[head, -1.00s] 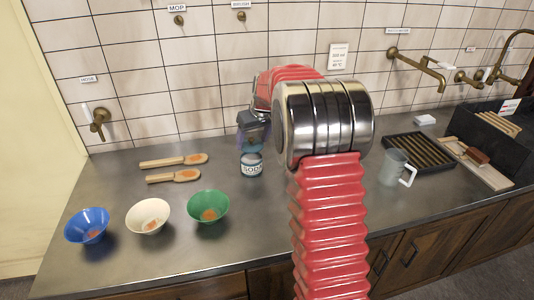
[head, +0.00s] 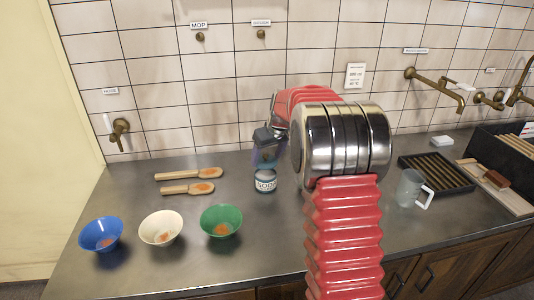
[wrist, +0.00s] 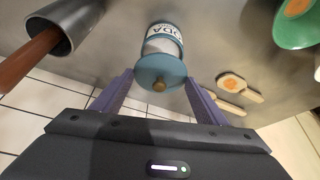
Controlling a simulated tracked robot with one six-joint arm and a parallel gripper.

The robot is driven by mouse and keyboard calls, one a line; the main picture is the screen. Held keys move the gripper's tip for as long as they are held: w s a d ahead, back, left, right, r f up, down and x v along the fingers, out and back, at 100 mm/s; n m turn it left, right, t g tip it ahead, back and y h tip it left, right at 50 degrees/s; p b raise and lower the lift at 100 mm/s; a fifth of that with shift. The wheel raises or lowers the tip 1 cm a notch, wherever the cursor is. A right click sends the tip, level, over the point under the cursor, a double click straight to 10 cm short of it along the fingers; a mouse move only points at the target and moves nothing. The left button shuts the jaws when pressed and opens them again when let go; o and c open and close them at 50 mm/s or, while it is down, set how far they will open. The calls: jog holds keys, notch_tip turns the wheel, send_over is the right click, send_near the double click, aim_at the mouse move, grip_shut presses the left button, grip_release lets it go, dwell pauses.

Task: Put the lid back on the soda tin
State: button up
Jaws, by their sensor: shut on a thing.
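The soda tin (head: 265,184) stands upright on the steel counter, white with a dark "SODA" label; it also shows in the wrist view (wrist: 165,33). The teal round lid (wrist: 160,72), with a brass-coloured knob, lies between the two purple fingers of my gripper (wrist: 160,79) in the wrist view. My gripper (head: 267,156) points down right over the tin in the head view and is shut on the lid. The lid overlaps the tin's top end; I cannot tell whether it touches the rim or hovers just above.
Blue (head: 102,234), cream (head: 161,228) and green (head: 221,221) bowls stand at front left. Two wooden scoops (head: 188,188) lie behind them. A glass jug (head: 410,188) and a dark slatted tray (head: 436,172) are to the right. The tiled wall rises behind.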

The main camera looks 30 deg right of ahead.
aim_at(268, 163)
jog(key=shift+f, duration=2.3)
dwell(1.1)
jog(key=o, duration=1.4)
jog(key=shift+r, duration=0.1)
jog(key=shift+r, duration=3.35)
jog(key=shift+c, duration=0.2)
grip_shut()
